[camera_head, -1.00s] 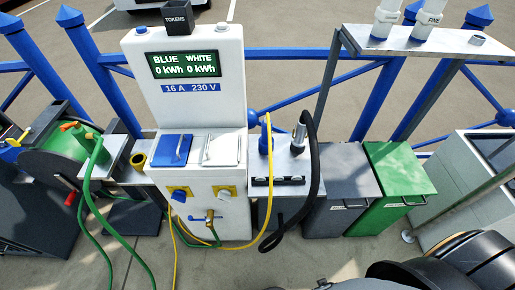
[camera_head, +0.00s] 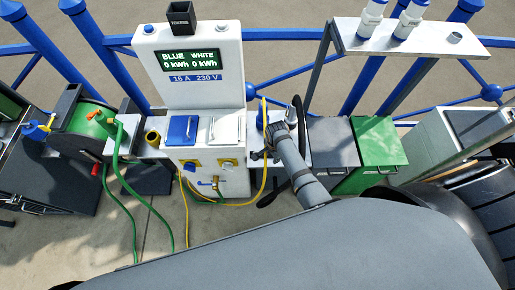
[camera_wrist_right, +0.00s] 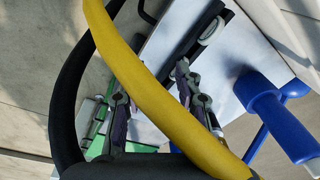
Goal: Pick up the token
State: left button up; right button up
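I cannot make out a separate token in either view. A dark open-topped box (camera_head: 181,15), readable as "TOKENS" a second ago, stands on top of the white power pedestal (camera_head: 200,90). My right gripper (camera_head: 264,152) is over the small metal shelf to the right of the pedestal. In the right wrist view its two fingers (camera_wrist_right: 152,78) stand apart, with a yellow cable (camera_wrist_right: 150,90) crossing close to the camera and partly covering them. I see nothing held between the fingers. My left gripper is not in view.
Blue plugs (camera_wrist_right: 275,112) and a black hose (camera_wrist_right: 68,110) are close around the right gripper. A green bin (camera_head: 378,150) and grey bin (camera_head: 333,140) stand right of the pedestal. A raised shelf (camera_head: 345,35) holds white fittings. A green hose reel (camera_head: 88,122) is at left.

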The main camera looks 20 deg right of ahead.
jog(key=w+a+r+m+p, duration=0.2)
jog(key=w+a+r+m, duration=0.3)
jog(key=w+r+m, duration=0.1)
jog(key=shift+g, duration=0.3)
jog(key=f+b, duration=0.2)
jog(key=b, duration=0.1)
jog(key=f+b, duration=0.3)
jog(key=shift+w+d+f, duration=0.15)
jog(key=shift+w+f, duration=0.05)
notch_tip(320, 180, down, 5)
jog(key=b, duration=0.5)
jog(key=shift+s+d+f+b, duration=0.1)
jog(key=shift+s+d+b, duration=0.05)
jog(key=shift+b, duration=0.2)
grip_shut()
